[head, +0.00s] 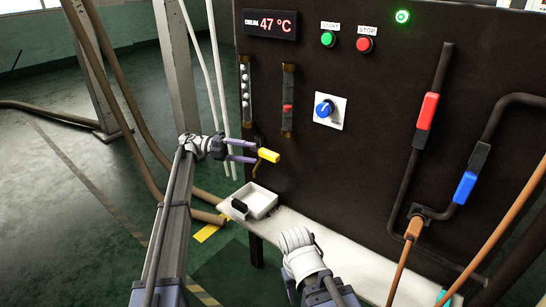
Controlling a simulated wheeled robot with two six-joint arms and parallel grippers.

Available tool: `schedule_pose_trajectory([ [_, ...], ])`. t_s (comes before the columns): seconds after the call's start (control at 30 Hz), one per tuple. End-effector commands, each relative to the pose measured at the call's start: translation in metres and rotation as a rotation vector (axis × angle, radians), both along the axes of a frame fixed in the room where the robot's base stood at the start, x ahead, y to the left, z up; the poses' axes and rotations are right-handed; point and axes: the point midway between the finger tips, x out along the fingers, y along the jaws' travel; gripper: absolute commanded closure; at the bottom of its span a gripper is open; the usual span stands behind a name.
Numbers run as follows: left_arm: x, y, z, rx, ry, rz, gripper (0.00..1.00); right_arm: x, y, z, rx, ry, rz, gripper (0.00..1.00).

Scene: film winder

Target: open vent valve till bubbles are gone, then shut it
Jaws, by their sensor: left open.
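The vent valve has a yellow handle (269,155) on the dark panel, above the white tray. My left gripper (257,153) is open, its two purple fingers pointing right with their tips at the handle's left end. I cannot tell whether they touch it. Several pale round bubbles (245,86) show in the narrow upright sight tube (246,116) at the panel's left edge. My right arm comes in at the bottom middle, but its gripper does not show.
The white tray (264,205) with a black item (239,206) sits on a pale ledge (340,256) below the handle. A blue knob (325,109), red lever (427,111) and blue lever (465,187) are farther right. A brown hose (135,120) runs at left.

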Motion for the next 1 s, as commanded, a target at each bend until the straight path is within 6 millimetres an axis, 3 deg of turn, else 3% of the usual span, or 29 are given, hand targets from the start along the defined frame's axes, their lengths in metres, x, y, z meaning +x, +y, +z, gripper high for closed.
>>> schedule_pose_trajectory([
  [0.57, -0.018, -0.070, 0.000, -0.001, 0.000, 0.000, 0.38, 0.000, 0.000, 0.000, 0.000, 0.000, 0.000, 0.50],
  [0.87, -0.018, -0.074, 0.000, -0.001, 0.000, 0.001, 0.38, 0.000, 0.000, 0.000, 0.000, 0.000, 0.000, 0.50],
  [1.0, -0.018, -0.074, 0.000, -0.001, 0.000, 0.001, 0.52, 0.000, 0.000, 0.000, 0.000, 0.000, 0.000, 0.50],
])
